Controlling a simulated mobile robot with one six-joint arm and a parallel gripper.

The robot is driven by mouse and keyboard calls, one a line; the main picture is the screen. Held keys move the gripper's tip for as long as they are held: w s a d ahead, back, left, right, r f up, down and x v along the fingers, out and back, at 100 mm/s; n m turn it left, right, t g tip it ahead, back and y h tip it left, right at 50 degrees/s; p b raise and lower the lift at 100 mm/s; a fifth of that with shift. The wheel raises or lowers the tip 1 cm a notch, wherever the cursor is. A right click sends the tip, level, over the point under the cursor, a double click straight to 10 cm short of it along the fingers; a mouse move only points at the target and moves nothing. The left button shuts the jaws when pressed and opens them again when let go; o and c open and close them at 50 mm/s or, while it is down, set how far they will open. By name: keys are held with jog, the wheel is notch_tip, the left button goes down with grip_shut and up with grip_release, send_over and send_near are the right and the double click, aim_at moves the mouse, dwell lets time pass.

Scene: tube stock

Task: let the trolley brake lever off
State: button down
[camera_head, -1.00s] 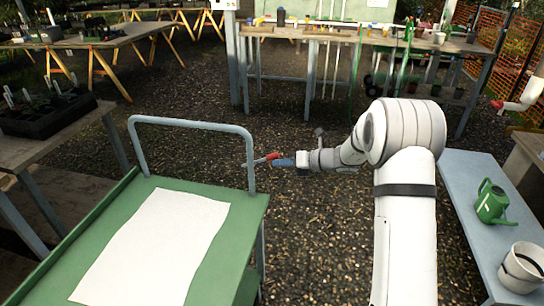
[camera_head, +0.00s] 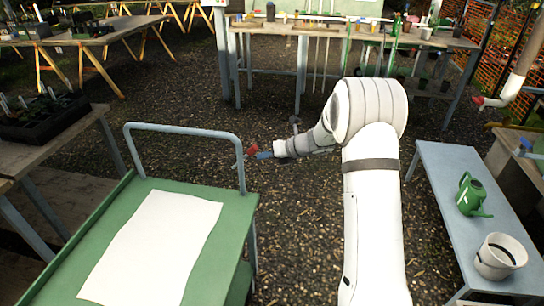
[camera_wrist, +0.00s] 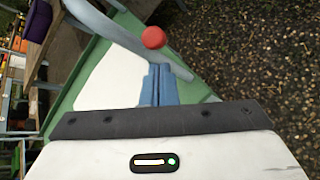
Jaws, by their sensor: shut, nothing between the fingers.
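The green trolley (camera_head: 240,214) stands at the lower left, with a grey tubular handle (camera_head: 185,129) at its far end. The brake lever is a thin rod with a red knob (camera_head: 252,148), beside the handle's right post. In the wrist view the red knob (camera_wrist: 154,37) shows as a ball just beyond my fingertips, in front of the handle tube. My gripper (camera_head: 264,155) has blue fingers and is just right of the knob. It also shows in the wrist view (camera_wrist: 160,68), fingers together and empty. I cannot tell whether the fingertips touch the knob.
A white sheet (camera_head: 152,243) lies on the trolley deck. A grey bench (camera_head: 440,185) on the right holds a green watering can (camera_head: 472,196) and a white pot (camera_head: 497,262). A wooden table with seedling trays (camera_head: 45,118) is at left. Dark gravel (camera_head: 290,215) lies open between.

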dwell(0.3)
jog(key=s+d+r, duration=0.4)
jog(key=s+d, duration=0.3)
jog(key=d, duration=0.1)
jog(key=shift+r+b, duration=0.25)
jog(key=shift+b, duration=0.2)
